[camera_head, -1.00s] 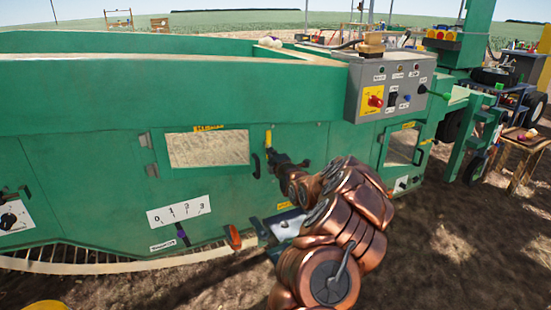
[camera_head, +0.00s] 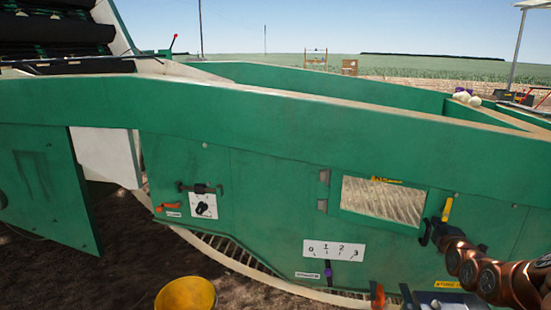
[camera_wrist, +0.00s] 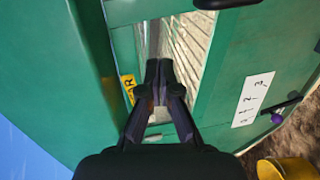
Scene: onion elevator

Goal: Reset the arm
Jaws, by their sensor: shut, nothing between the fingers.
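My gripper (camera_head: 430,234) is black and shows at the right of the head view, at the end of my copper-coloured arm. It is in front of the green machine wall (camera_head: 265,190), close to the right edge of the window (camera_head: 383,200) and beside a yellow handle (camera_head: 447,209). In the wrist view my gripper (camera_wrist: 159,72) has its two fingers together and empty, seen against the slatted window (camera_wrist: 195,45). I cannot tell whether it touches the machine. Most of my arm is cut off by the right picture edge.
A scale plate with a pointer (camera_head: 334,250) and a knob panel (camera_head: 203,206) are on the wall. A green door (camera_head: 48,185) stands open at the left. A yellow bucket (camera_head: 186,295) is on the soil, also in the wrist view (camera_wrist: 290,168). Bare soil (camera_head: 115,265) lies below.

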